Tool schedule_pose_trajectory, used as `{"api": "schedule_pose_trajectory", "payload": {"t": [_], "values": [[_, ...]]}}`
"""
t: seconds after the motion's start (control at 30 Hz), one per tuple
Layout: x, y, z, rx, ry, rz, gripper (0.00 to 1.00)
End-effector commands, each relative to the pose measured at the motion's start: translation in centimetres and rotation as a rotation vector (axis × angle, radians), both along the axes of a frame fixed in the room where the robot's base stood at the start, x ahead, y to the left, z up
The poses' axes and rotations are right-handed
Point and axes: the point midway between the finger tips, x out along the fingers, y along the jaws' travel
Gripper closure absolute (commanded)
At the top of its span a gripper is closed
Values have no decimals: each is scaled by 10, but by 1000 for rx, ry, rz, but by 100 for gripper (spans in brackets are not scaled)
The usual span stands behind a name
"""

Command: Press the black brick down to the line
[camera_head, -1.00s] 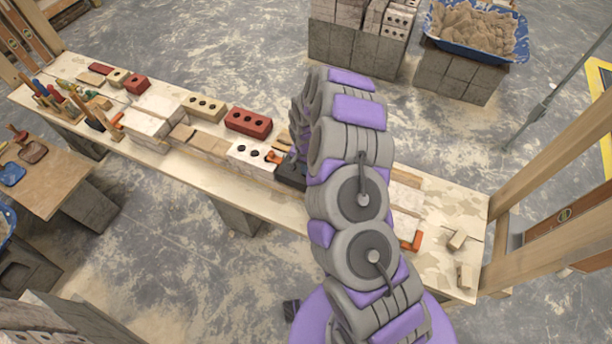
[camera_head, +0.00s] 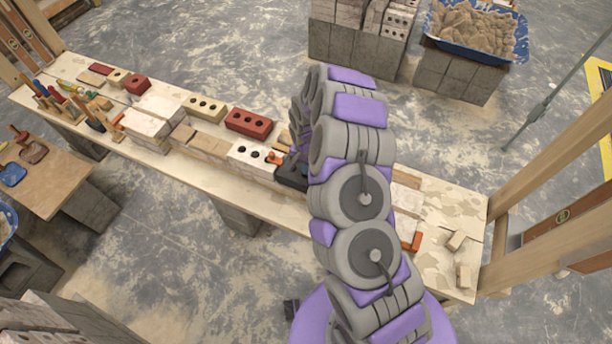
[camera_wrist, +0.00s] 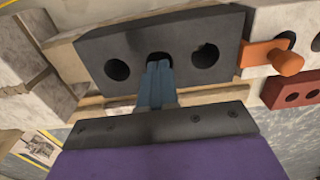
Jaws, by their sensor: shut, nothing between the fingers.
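The black brick (camera_wrist: 185,42), with three round holes, lies across the upper middle of the wrist view. In the head view only its left part (camera_head: 292,176) shows beside the white brick; my arm hides the rest. My gripper (camera_wrist: 158,68) is shut and empty, its blue-grey fingertips at the brick's middle hole, overlapping its lower rim. I cannot tell whether the tips touch the brick or stand just above it. An orange line block (camera_wrist: 270,56) sits at the brick's right end in the wrist view, and it also shows in the head view (camera_head: 274,157).
A white brick (camera_head: 252,158) stands beside the black one in the row on the long bench (camera_head: 160,155). A red brick (camera_head: 248,122) and a yellow brick (camera_head: 204,107) lie behind. Loose brick pieces (camera_head: 457,240) lie at the bench's right end.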

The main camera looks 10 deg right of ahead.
Motion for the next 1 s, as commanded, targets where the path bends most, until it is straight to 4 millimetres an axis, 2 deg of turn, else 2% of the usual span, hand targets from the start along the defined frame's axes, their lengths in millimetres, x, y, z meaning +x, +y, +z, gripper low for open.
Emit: {"api": "schedule_pose_trajectory", "payload": {"t": [0.1, 0.5, 1.0], "values": [[0, 0, 12, 0, -1, -1, 100], [1, 0, 39, 1, -4, 0, 100], [1, 0, 38, 1, -3, 0, 100]]}}
